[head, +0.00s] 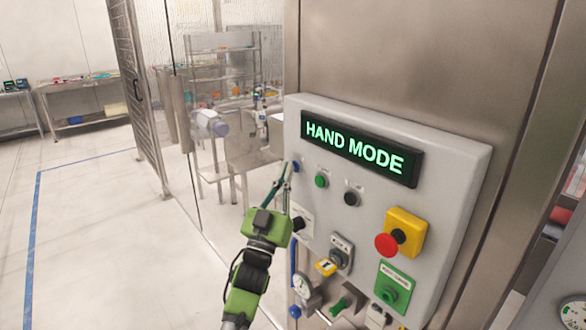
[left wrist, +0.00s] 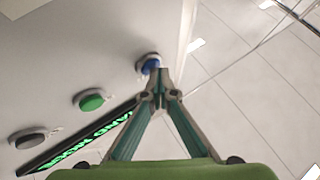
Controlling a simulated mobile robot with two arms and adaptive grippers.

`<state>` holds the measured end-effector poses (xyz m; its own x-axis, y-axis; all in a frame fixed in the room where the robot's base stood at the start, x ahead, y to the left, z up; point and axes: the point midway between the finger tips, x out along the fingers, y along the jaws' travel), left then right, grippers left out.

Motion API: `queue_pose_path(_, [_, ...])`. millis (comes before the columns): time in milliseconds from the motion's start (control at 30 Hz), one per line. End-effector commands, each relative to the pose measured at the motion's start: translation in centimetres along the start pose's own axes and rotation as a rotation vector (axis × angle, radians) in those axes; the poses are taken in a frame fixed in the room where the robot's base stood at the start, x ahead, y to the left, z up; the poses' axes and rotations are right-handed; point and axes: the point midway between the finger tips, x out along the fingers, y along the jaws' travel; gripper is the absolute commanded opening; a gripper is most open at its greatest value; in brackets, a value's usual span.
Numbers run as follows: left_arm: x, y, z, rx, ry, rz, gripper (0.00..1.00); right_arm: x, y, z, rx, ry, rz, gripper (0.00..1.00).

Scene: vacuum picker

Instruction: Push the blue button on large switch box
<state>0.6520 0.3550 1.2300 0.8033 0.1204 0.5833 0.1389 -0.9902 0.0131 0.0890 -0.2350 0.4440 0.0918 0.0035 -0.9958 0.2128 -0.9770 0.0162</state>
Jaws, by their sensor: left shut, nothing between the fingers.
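The large switch box (head: 455,165) is a light grey panel on a steel post, with a lit display (head: 355,148) reading "HAND MODE". The blue button (head: 296,166) is at the left end of its upper button row. It also shows in the left wrist view (left wrist: 150,66), partly covered by my fingertips. My left gripper (head: 287,170) is shut and empty, its tips right at the blue button. The left wrist view shows the closed tips (left wrist: 160,76) overlapping the button's edge; I cannot tell whether they touch it. My right gripper is not in view.
A green button (head: 320,180) and a black button (head: 352,197) sit right of the blue one. Open floor lies left, beside a glass enclosure.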

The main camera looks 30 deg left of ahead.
Motion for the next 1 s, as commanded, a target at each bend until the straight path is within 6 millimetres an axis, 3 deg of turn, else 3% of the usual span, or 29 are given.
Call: queue_pose_path(1000, [-1.3,-0.9,-1.0,0.001,-0.001,0.0,0.0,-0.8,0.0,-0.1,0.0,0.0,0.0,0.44])
